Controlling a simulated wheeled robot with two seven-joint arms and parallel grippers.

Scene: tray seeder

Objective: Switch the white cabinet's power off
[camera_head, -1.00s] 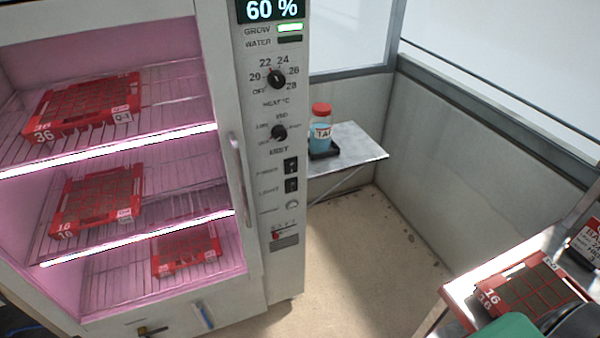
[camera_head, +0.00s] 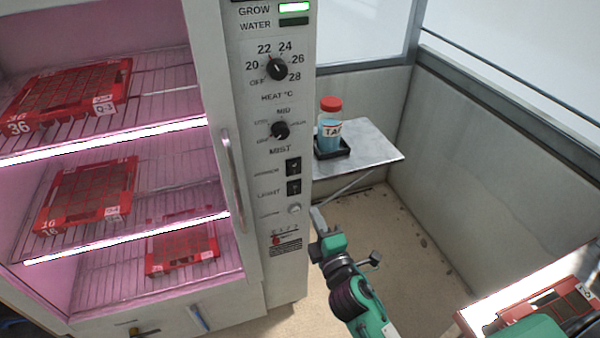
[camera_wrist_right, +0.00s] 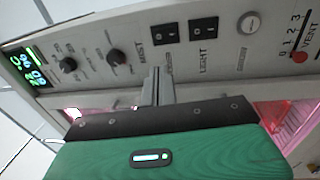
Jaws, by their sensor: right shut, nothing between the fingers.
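The white cabinet (camera_head: 258,205) stands at the left, its inside lit pink. Its power switch (camera_head: 293,166), a black rocker, is the upper of two on the front panel; it also shows in the right wrist view (camera_wrist_right: 168,35). The light switch (camera_head: 293,187) is just below it. My right gripper (camera_head: 316,213) is shut and empty, beside the panel's right edge in the head view and lower than both rockers. In the right wrist view its fingertips (camera_wrist_right: 157,72) point at the panel just below the power switch; contact cannot be told. My left gripper is out of view.
The heat knob (camera_head: 277,69), mist knob (camera_head: 280,130), round button (camera_head: 294,209) and red vent slider (camera_head: 276,240) are on the same panel. The door handle (camera_head: 232,180) is left of it. A side shelf (camera_head: 380,155) holds a red-capped bottle (camera_head: 330,125).

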